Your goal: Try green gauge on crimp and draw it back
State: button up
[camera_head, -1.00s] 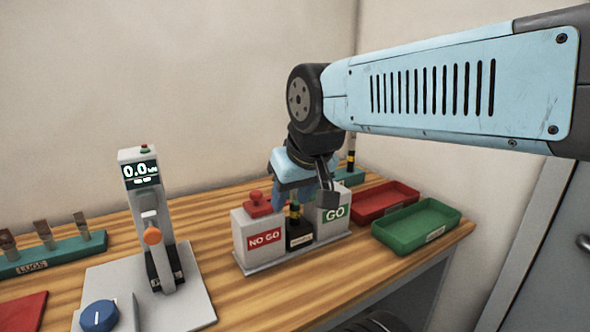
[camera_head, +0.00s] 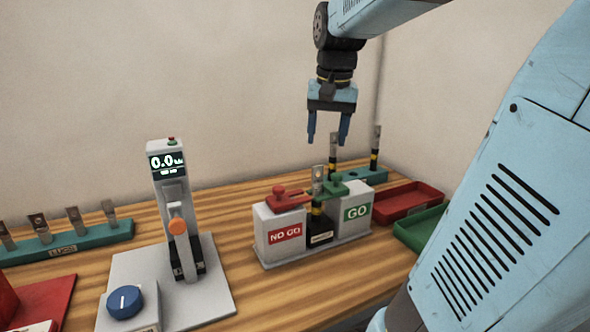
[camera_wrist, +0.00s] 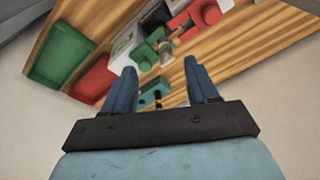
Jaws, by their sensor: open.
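The green gauge (camera_head: 352,186) is at the top of the white GO block (camera_head: 357,211). Its left end reaches the banded lug (camera_head: 317,180) standing upright in a black holder (camera_head: 320,234); I cannot tell whether it touches the crimp. The red gauge (camera_head: 287,197) lies on the NO GO block (camera_head: 279,233). My gripper (camera_head: 328,141) is open and empty, pointing down above and behind the gauge stand. In the wrist view, the green gauge (camera_wrist: 146,52) and lug (camera_wrist: 168,44) show beyond the open fingers (camera_wrist: 160,74).
A teal rack (camera_head: 372,175) with upright lugs stands behind the GO block. Red (camera_head: 410,197) and green (camera_head: 415,232) trays sit at right. A grey tester (camera_head: 172,215) with a 0.0 display and a LUGS rack (camera_head: 75,238) stand left.

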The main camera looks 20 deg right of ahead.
aim_at(337, 174)
jog(key=w+d+m+g, duration=0.2)
jog(key=w+d+m, duration=0.1)
jog(key=w+d, duration=0.35)
jog(key=f, duration=1.3)
jog(key=shift+s+d, duration=0.15)
jog(key=shift+d, duration=0.25)
jog(key=shift+c, duration=0.3)
jog(key=shift+r, duration=0.1)
grip_shut()
